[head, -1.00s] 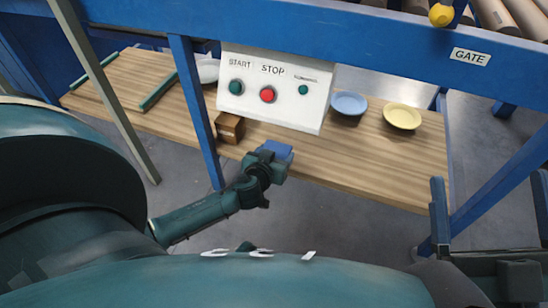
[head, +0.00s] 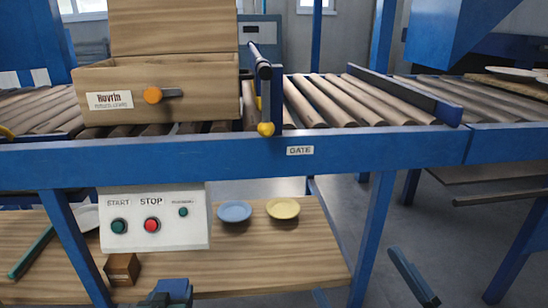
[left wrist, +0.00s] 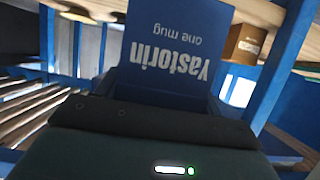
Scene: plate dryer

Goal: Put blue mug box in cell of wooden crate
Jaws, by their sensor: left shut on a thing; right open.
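The blue mug box (head: 174,287) shows at the bottom edge of the head view. In the left wrist view the box (left wrist: 165,50) fills the upper middle, its white "Yastorin one mug" print upside down. My left gripper (head: 168,299) is shut on it, in front of the lower shelf; most of the gripper is cut off. The wooden crate (head: 205,100) stands on the roller conveyor at upper left, well above the box, with its lid up. Its cells are hidden behind its front wall. My right gripper (head: 412,276) is open at the lower right, only partly in view.
A blue beam (head: 360,152) marked "GATE" and a white START/STOP panel (head: 155,235) lie between shelf and conveyor. The lower shelf (head: 225,275) bears a small brown box (head: 122,268), a blue plate (head: 234,211) and a yellow plate (head: 283,208).

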